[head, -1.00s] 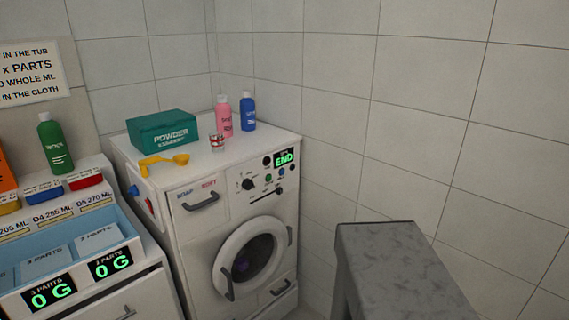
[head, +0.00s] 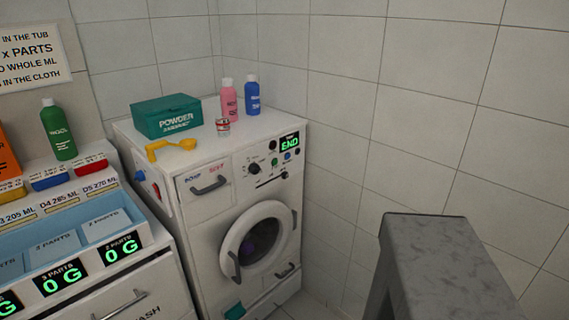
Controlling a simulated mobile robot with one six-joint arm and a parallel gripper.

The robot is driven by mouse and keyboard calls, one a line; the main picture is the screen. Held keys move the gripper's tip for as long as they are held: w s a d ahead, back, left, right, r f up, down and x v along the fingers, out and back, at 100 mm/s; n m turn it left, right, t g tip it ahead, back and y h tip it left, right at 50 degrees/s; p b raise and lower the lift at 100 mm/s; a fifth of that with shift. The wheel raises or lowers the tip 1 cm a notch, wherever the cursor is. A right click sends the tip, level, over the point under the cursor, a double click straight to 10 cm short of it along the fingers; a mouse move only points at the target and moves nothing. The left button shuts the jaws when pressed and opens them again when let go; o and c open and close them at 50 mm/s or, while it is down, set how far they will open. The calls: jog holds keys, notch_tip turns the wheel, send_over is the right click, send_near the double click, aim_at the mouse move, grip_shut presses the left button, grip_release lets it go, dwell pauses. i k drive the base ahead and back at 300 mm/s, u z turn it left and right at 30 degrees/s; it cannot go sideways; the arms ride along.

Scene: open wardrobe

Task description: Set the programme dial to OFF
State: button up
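The white washing machine (head: 212,225) stands in the corner. Its control panel at the upper right of the front carries a round black dial (head: 254,169), which looks like the programme dial. Its pointer and markings are too small to read. A lit green display (head: 290,144) above right of it reads END. Small round buttons (head: 287,156) and a slider line (head: 270,181) sit near it. The round door (head: 247,217) looks shut, with something purple behind the glass. My gripper is not in view.
A teal powder box (head: 165,117), yellow scoop (head: 172,148), small cup (head: 222,127), pink bottle (head: 229,101) and blue bottle (head: 252,96) stand on top. A dispensing unit (head: 130,267) is at left. A grey block (head: 425,240) rises at right, near me.

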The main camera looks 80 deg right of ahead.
aim_at(254, 168)
jog(key=u, duration=0.1)
jog(key=k, duration=0.2)
jog(key=z, duration=2.85)
jog(key=k, duration=0.6)
jog(key=u, duration=0.2)
jog(key=i, duration=0.6)
jog(key=z, duration=0.1)
